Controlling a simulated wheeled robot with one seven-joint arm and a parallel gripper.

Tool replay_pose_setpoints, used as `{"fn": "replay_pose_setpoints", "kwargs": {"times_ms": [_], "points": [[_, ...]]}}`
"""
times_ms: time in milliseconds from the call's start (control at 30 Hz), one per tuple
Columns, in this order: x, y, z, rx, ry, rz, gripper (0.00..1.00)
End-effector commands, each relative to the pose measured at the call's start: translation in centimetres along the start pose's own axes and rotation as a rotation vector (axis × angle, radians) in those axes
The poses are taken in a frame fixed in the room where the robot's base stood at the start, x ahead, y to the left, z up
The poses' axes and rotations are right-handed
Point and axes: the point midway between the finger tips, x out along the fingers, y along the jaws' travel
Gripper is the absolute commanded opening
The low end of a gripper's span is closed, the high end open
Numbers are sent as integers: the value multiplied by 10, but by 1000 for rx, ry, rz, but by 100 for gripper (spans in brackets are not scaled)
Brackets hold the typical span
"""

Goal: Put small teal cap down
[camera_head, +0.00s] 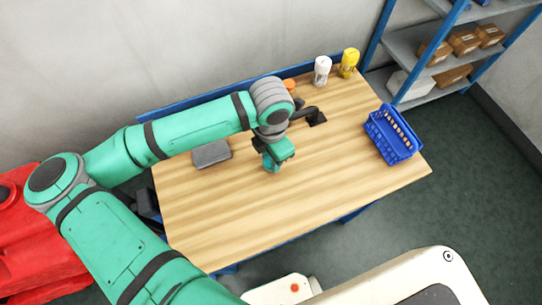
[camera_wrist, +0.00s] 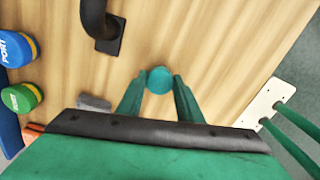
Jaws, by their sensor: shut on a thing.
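The small teal cap (camera_wrist: 159,80) shows in the wrist view as a round teal disc between the tips of my two green fingers. My gripper (camera_wrist: 158,88) is shut on it, and a finger lies on each side of it. Wood tabletop (camera_wrist: 215,45) lies below the cap; I cannot tell whether the cap touches it. In the head view my gripper (camera_head: 272,166) points down over the middle of the wooden table (camera_head: 225,220). The cap cannot be made out there, hidden by or blending with my green gripper.
A black handle on a dark plate (camera_head: 317,118) stands close by, toward the back right. A grey block (camera_head: 212,154) lies to the left. White (camera_head: 322,70) and yellow (camera_head: 348,62) bottles stand at the back. A blue basket (camera_head: 392,134) sits at the right. The table's front is clear.

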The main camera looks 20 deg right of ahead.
Motion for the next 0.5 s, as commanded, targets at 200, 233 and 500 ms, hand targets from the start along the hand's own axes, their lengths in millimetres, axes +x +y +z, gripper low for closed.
{"fn": "replay_pose_setpoints", "kwargs": {"times_ms": [200,233,500], "points": [[2,0,0,0,1,0,4],[3,0,0,0,1,0,4],[2,0,-1,-1,0,0,51]]}}
